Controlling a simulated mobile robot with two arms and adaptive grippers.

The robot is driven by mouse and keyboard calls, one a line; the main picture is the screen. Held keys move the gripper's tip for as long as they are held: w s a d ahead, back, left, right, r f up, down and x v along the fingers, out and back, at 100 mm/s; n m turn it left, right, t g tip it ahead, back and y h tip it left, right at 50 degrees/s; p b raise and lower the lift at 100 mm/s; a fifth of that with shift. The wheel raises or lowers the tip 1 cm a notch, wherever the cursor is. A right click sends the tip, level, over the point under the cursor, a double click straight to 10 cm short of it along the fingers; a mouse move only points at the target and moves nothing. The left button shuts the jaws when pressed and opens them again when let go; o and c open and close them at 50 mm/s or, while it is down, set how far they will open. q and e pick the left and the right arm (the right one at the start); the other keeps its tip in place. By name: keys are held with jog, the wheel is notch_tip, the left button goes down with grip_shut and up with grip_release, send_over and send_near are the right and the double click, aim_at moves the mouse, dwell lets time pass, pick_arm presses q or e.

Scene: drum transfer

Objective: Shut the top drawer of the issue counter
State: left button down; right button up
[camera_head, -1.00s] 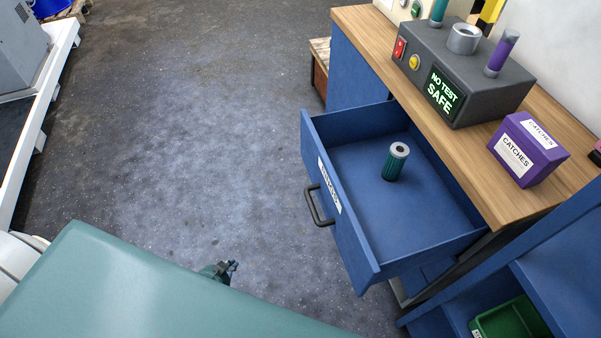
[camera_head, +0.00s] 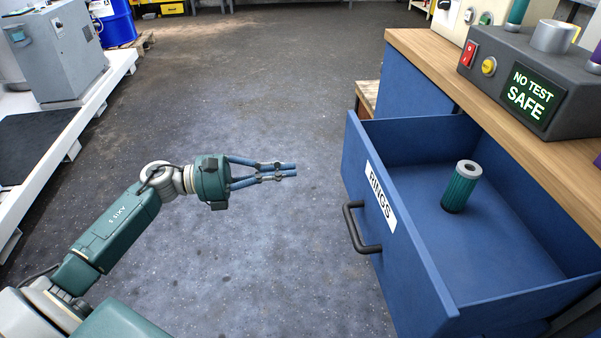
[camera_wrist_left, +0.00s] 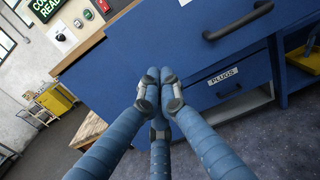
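The blue top drawer (camera_head: 405,235), labelled RINGS, stands pulled out from the issue counter (camera_head: 420,60). A black bar handle (camera_head: 358,230) is on its front. A green cylinder with a pale top (camera_head: 461,187) stands upright inside it. My left gripper (camera_head: 292,170) is left of the drawer front, apart from it, with its blue fingers together and nothing visible between them. The left wrist view shows the closed fingertips (camera_wrist_left: 160,85) in front of a blue panel, with a black handle (camera_wrist_left: 238,22) at upper right. My right gripper is not in view.
A dark test box reading SAFE (camera_head: 530,85) sits on the wooden countertop. A drawer labelled PLUGS (camera_wrist_left: 228,82) is lower down in the left wrist view. Open floor (camera_head: 250,110) lies left of the drawer. A grey cabinet and blue drum (camera_head: 115,22) stand far left.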

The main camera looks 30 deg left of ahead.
aim_at(352, 165)
pick_arm(q)
jog(key=x, duration=1.1)
jog(key=shift+w+r+p, duration=0.1)
jog(key=shift+w+p, duration=0.05)
jog(key=shift+p, duration=0.25)
jog(key=shift+w+d, duration=0.3)
jog(key=shift+d, duration=0.2)
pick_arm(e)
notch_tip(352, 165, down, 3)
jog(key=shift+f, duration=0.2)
pick_arm(q)
jog(key=shift+d, duration=0.1)
